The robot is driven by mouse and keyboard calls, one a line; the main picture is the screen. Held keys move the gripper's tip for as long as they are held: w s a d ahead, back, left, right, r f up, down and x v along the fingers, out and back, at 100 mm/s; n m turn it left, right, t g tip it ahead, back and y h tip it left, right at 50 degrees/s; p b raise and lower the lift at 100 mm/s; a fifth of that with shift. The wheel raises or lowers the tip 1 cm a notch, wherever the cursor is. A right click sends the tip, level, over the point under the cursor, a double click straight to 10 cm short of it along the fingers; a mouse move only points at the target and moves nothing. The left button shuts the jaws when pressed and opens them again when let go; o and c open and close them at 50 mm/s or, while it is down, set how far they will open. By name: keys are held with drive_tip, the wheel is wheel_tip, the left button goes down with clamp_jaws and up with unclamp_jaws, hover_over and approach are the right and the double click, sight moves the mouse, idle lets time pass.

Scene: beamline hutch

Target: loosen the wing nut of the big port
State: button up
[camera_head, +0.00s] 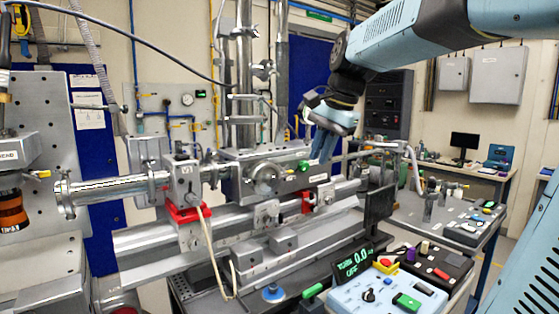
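A grey metal chamber (240,183) stands on the beamline rail in the middle of the camera_head view. A large round port (267,178) is on its front face; I take it for the big port. A small green part (304,166) sits at the chamber's upper right; I cannot tell whether it is the wing nut. My gripper (321,158) points down just right of the green part, with its blue fingers at the chamber's right end. The fingers look close together, but their gap and any contact are too small to make out.
A steel pipe (110,187) runs left from the chamber, past a red-based stand (187,211). A black display (354,262) and a control box with buttons (387,296) stand at the front right. A bench (440,215) is farther right.

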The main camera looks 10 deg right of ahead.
drive_tip(key=w+d+r+m+g+y, duration=0.15)
drive_tip(key=w+r+m, duration=0.4)
drive_tip(key=w, duration=0.55)
drive_tip(key=m, duration=0.5)
approach(282, 169)
drive_tip(key=shift+g+y, duration=0.25)
drive_tip(key=shift+g, duration=0.1)
drive_tip(key=x, duration=0.4)
drive_tip(key=w+x, duration=0.1)
drive_tip(key=x, duration=0.1)
drive_tip(key=shift+d+f, duration=0.2)
drive_tip(key=shift+f, duration=0.25)
drive_tip(key=shift+c, duration=0.2)
clamp_jaws()
drive_tip(key=shift+r, duration=0.1)
